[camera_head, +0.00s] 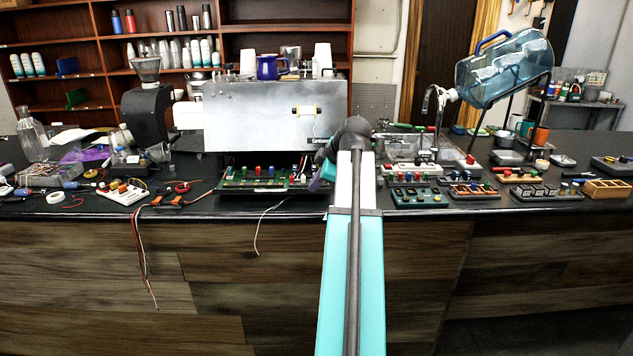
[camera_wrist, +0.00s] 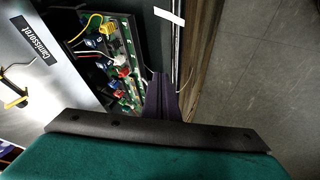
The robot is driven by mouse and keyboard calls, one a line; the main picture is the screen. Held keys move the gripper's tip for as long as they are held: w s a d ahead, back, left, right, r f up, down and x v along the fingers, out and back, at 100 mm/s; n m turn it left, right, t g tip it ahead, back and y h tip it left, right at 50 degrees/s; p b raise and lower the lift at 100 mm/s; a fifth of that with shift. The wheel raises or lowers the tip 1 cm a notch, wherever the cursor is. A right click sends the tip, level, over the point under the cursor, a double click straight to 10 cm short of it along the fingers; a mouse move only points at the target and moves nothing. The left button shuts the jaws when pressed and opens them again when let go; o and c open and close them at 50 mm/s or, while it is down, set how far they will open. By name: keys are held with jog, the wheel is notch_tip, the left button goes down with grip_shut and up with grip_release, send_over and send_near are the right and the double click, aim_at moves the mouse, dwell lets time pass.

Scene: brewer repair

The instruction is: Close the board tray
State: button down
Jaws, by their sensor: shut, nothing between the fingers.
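The board tray (camera_head: 267,185) carries a green circuit board with coloured parts and wires. It sticks out at the front from under the silver brewer (camera_head: 262,115). In the wrist view the board tray (camera_wrist: 112,52) lies beside the brewer's front panel (camera_wrist: 40,65), with yellow, red and white wires on it. My gripper (camera_head: 317,183) is at the right end of the tray in the head view, partly hidden by my arm. In the wrist view my gripper (camera_wrist: 158,78) is shut and empty, its dark fingers close to the tray's front edge. I cannot tell whether they touch it.
A loose white wire (camera_head: 262,225) hangs over the counter's front edge. A white board with wires (camera_head: 122,192) lies to the left of the tray. Several small component boards (camera_head: 418,197) stand to the right of my arm. The floor (camera_wrist: 250,70) in front is clear.

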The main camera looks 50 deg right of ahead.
jog(key=p+x, duration=0.1)
jog(key=x, duration=0.7)
jog(key=shift+w+d+r, duration=0.2)
jog(key=shift+w+d, duration=0.15)
jog(key=shift+d, duration=0.05)
jog(key=shift+w+d+p, duration=0.35)
jog(key=shift+w+d, duration=0.5)
jog(key=shift+d, duration=0.25)
jog(key=shift+w+d, duration=0.15)
